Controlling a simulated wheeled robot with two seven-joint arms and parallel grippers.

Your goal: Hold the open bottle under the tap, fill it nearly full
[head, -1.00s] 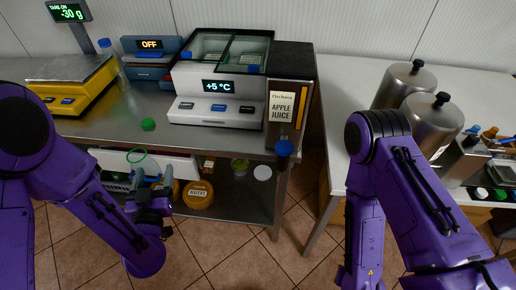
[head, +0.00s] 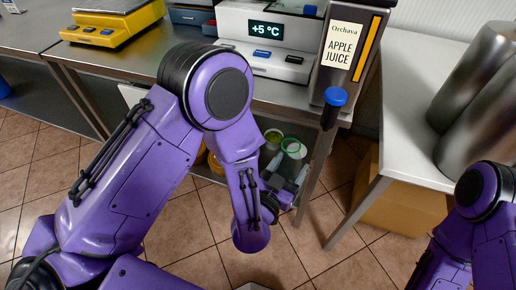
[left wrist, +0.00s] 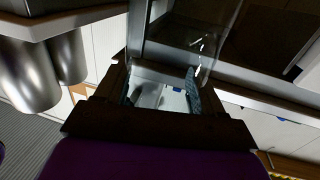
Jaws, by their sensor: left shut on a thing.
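The clear open bottle (head: 293,156) has a green ring at its mouth and looks empty, though its walls are hard to make out. My left gripper (head: 286,186) is shut on it and holds it roughly upright, lower than the tabletop. The tap (head: 330,115), with a blue knob on top, sticks out from the front of the apple juice dispenser (head: 345,50). The bottle is below and left of the tap, apart from it. In the left wrist view the gripper's fingers (left wrist: 162,92) show around clear material. My right gripper is out of frame; only its arm shows.
The steel table (head: 285,98) carries the dispenser, a cooler reading +5 °C (head: 270,45) and a yellow scale (head: 115,25). A white counter (head: 405,125) with steel canisters (head: 480,90) stands at right. A cardboard box (head: 395,205) sits beneath it.

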